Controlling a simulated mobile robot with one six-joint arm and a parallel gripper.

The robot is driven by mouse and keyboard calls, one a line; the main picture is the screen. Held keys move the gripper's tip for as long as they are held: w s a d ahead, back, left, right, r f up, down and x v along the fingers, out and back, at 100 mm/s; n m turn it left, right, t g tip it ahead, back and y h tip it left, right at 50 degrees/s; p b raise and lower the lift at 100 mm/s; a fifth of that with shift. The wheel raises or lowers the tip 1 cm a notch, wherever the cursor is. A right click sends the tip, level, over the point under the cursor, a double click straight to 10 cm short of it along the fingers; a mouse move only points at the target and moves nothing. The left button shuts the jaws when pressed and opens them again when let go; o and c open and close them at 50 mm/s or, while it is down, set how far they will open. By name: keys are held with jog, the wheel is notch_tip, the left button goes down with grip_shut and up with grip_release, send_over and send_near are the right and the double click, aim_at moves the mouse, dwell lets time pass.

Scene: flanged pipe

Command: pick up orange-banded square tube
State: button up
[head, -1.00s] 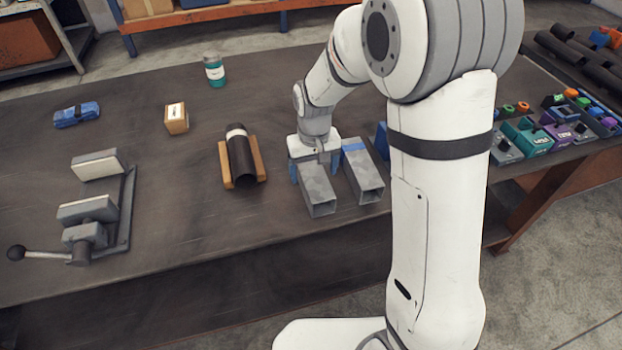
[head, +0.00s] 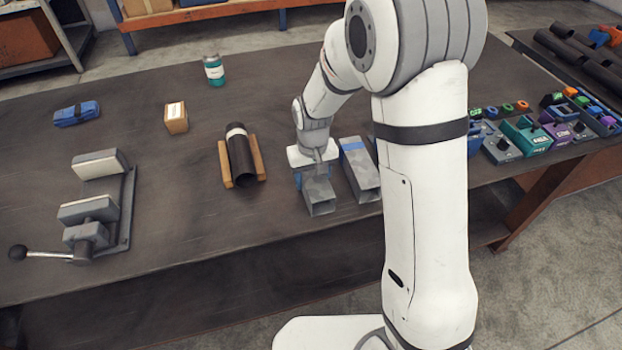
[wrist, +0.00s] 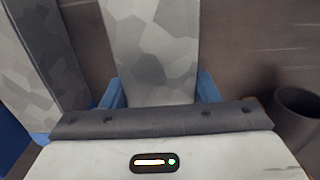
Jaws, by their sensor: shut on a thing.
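My gripper (head: 315,176) is shut on a grey, camouflage-patterned square tube (head: 321,204), with its blue fingers on either side. No orange band shows on this tube; the part under the gripper is hidden. In the wrist view the held tube (wrist: 150,45) runs between the two fingers of my gripper (wrist: 160,92). A second grey square tube (head: 361,177) with a blue band lies just to the right in the head view; it shows at the left of the wrist view (wrist: 40,65). I cannot tell whether the held tube is clear of the table.
A black pipe (head: 240,160) with a white band lies in a wooden cradle to the left. A vise (head: 95,205) stands at the far left. A small box (head: 176,118), a teal jar (head: 214,71) and a blue item (head: 76,113) are farther back. Bare table lies between them.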

jog(key=c, duration=0.6)
